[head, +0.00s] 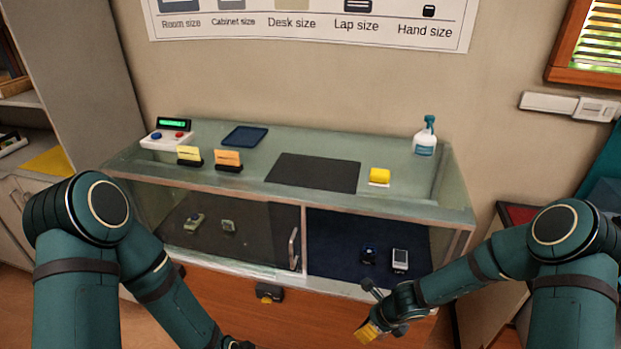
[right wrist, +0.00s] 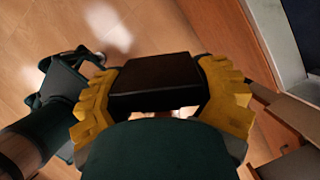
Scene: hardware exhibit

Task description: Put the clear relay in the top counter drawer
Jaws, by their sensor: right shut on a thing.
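My right gripper (head: 368,331), with yellow finger pads, is low in front of the counter's right half. In the right wrist view its fingers (right wrist: 165,100) are shut on a dark block (right wrist: 155,82); I cannot tell whether this is the clear relay. No clear relay can be picked out elsewhere. The glass-topped counter (head: 225,178) has a wooden front (head: 215,300) below the case, with a dark pull (head: 269,292) near its middle. I see no opened drawer. Only a dark part of my left gripper (head: 236,343) shows at the bottom edge; its fingers are unclear.
Small devices, including a white-faced one (head: 400,260), sit inside the case. Wooden floor shows below my right gripper.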

